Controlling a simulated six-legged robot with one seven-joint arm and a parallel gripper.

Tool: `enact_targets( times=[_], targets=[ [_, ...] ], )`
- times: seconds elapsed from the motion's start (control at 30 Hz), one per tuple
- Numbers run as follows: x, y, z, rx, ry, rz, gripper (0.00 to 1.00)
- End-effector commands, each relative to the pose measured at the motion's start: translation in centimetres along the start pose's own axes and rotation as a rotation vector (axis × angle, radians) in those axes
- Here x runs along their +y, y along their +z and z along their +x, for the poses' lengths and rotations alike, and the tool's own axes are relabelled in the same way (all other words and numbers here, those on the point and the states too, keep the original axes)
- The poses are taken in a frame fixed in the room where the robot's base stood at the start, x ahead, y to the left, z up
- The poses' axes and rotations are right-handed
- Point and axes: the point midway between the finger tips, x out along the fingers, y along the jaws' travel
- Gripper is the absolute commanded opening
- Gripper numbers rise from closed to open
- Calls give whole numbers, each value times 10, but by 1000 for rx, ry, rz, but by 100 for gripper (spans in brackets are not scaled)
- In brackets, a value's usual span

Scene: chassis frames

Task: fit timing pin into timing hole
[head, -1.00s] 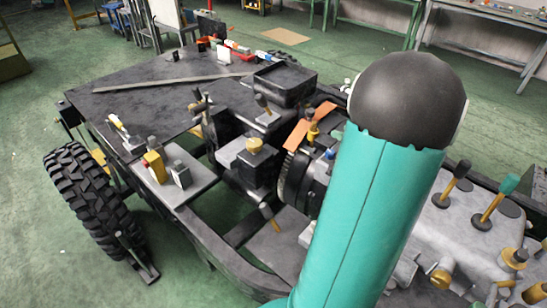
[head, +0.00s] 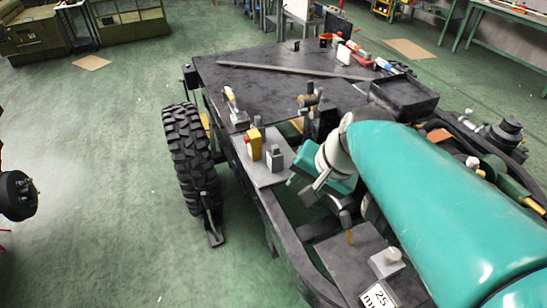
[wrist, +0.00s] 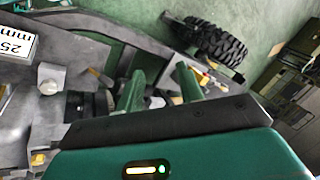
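My gripper (wrist: 158,84) shows in the wrist view as two green fingers standing apart, with nothing clearly held between them. In the head view my teal arm reaches over the chassis frame (head: 285,235), and its end is beside the grey side plate. I cannot tell which piece is the timing pin. The timing hole cannot be made out; my arm hides much of the engine area.
A yellow box with a red button (head: 253,143) and a grey block (head: 274,157) stand on the side plate (head: 262,172). A tyre (head: 190,150) is at the left. A "25 mm" label (head: 379,297) and grey knob (head: 387,262) lie low right.

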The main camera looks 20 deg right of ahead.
Motion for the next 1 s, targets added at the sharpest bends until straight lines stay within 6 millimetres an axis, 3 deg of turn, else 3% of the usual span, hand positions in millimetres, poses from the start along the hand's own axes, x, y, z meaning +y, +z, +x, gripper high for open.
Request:
enact_targets(
  times=[0.1, 0.3, 1.0],
  targets=[
    [-9, 33, -10, 58, 77, -360, 37],
    [-11, 54, -22, 138, 163, -715, 37],
    [-11, 55, -23, 150, 178, -760, 37]
  ],
)
